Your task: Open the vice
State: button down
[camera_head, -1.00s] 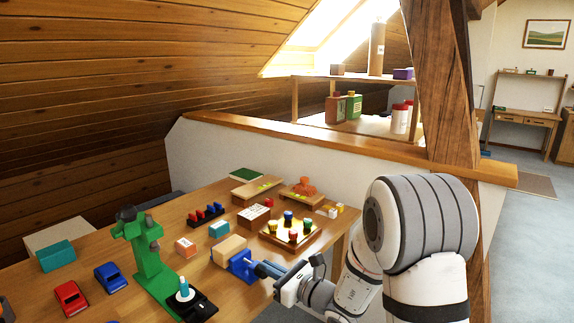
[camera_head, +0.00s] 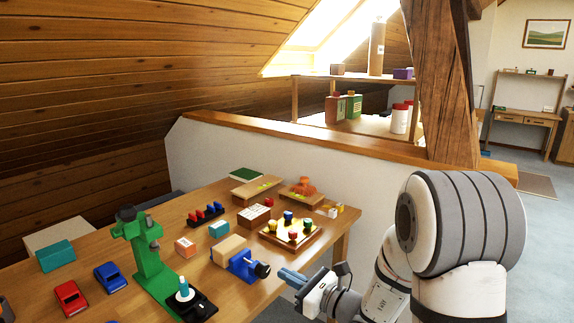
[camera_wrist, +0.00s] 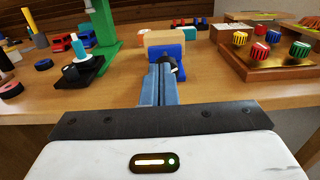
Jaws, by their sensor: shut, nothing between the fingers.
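The blue vice (camera_head: 240,264) stands on the workbench near its front edge, with a pale wooden block (camera_head: 228,248) at its jaws. Its dark round handle (camera_head: 262,270) faces my gripper. My gripper (camera_head: 284,274) is shut and empty, a short way to the right of the handle and apart from it. In the wrist view the blue fingers (camera_wrist: 158,68) lie together and point at the vice (camera_wrist: 178,50). They hide part of the vice and handle. The wooden block (camera_wrist: 164,38) shows behind them. I cannot tell whether the block is clamped.
A green drill-press-like stand (camera_head: 146,258) is left of the vice. A wooden tray (camera_head: 272,238) with several coloured knobs lies behind and right of it. An orange-and-white box (camera_head: 185,247) and a teal block (camera_head: 219,229) sit behind. The bench ends just before my gripper.

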aim_at(266, 271)
jog(key=c, duration=1.9)
grip_release()
jog(key=shift+f+b, duration=0.25)
jog(key=shift+b, duration=0.3)
jog(key=shift+c, duration=0.2)
jog(key=o, duration=0.5)
jog(key=b, duration=0.2)
jog(key=f+b, duration=0.1)
jog(key=b, duration=0.1)
jog(key=f+n+b, duration=0.1)
jog(key=b, duration=0.1)
jog(key=shift+w+d+f+b, duration=0.1)
jog(key=shift+d+f+b, duration=0.15)
jog(key=shift+b, duration=0.15)
jog(key=shift+c, duration=0.2)
jog(key=o, duration=0.3)
jog(key=b, duration=0.3)
jog(key=shift+d+f+n, duration=0.15)
jog(key=shift+f+n, duration=0.15)
jog(key=shift+n, duration=0.1)
jog(key=shift+o, duration=1.2)
jog(key=shift+b, duration=0.9)
jog(key=shift+r+b+x, duration=0.2)
jog(key=shift+b+x, duration=0.7)
jog(key=shift+x, duration=2.9)
jog(key=shift+c, duration=0.4)
jog(key=shift+n, duration=0.3)
jog(key=c, duration=0.9)
